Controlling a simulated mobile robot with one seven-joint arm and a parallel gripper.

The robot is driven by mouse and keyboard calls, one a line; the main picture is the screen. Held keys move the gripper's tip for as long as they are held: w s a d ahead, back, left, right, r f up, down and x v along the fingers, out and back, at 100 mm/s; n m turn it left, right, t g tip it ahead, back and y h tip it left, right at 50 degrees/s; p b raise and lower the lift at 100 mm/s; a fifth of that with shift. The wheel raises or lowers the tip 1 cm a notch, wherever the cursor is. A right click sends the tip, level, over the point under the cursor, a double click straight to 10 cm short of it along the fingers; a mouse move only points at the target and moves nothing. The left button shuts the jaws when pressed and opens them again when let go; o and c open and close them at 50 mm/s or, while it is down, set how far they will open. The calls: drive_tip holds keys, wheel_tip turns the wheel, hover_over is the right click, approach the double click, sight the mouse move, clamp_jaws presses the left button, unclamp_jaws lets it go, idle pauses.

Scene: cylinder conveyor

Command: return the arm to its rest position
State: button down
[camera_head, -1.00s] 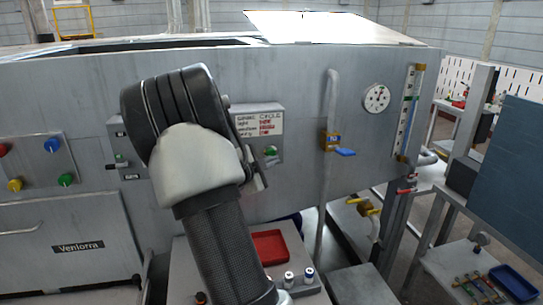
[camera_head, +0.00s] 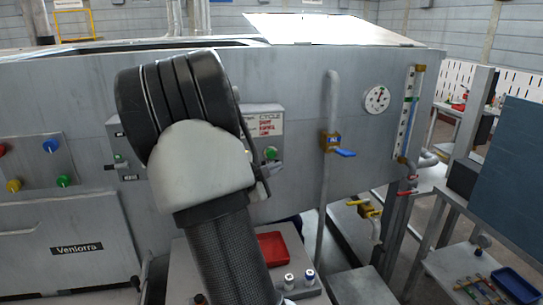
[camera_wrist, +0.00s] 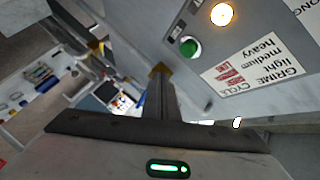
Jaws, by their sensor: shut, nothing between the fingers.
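My arm (camera_head: 204,170) rises from the bottom of the head view, bent at a white joint with a black ribbed section on top. It stands in front of the grey machine's control panel and hides part of it. My gripper (camera_wrist: 163,93) shows in the wrist view with its fingers together and nothing between them. In the head view the gripper is mostly hidden behind the arm. The wrist view looks at the panel label (camera_wrist: 252,67), a green button (camera_wrist: 189,47) and a glowing lamp (camera_wrist: 221,14). The fingers appear apart from the panel.
The grey machine (camera_head: 290,85) fills the middle of the head view. A vertical pipe with a blue-handled valve (camera_head: 330,142) stands right of my arm. A red tray (camera_head: 274,249) and small bottles (camera_head: 309,277) sit low in front. A side bench (camera_head: 450,268) is at right.

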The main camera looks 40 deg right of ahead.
idle(0.3)
drive_tip(key=w+a+r+n+t+y+p, duration=0.1)
drive_tip(key=a+r+n+t+y, duration=0.2)
drive_tip(key=a, duration=0.6)
drive_tip(key=w+a+r+n+t+y, duration=0.1)
drive_tip(key=w+a+r+n+y, duration=0.15)
drive_tip(key=a+n+y, duration=0.5)
drive_tip(key=w+a+r+n+t+y+p, duration=0.1)
drive_tip(key=a+r+n+t, duration=0.2)
drive_tip(key=a, duration=0.7)
drive_tip(key=s+a+r+n+g+y+p, duration=0.1)
drive_tip(key=s+a+r+n+g+y, duration=0.1)
drive_tip(key=s+a+n+y, duration=0.7)
drive_tip(key=s+a+f+n+g+h, duration=0.1)
drive_tip(key=s+a+n+g+h, duration=0.1)
drive_tip(key=s, duration=0.6)
drive_tip(key=s+a+f+n+g+h+p, duration=0.1)
drive_tip(key=s+a+g+h, duration=0.1)
drive_tip(key=s, duration=0.7)
drive_tip(key=shift+n+h, duration=0.35)
drive_tip(key=shift+h, duration=0.5)
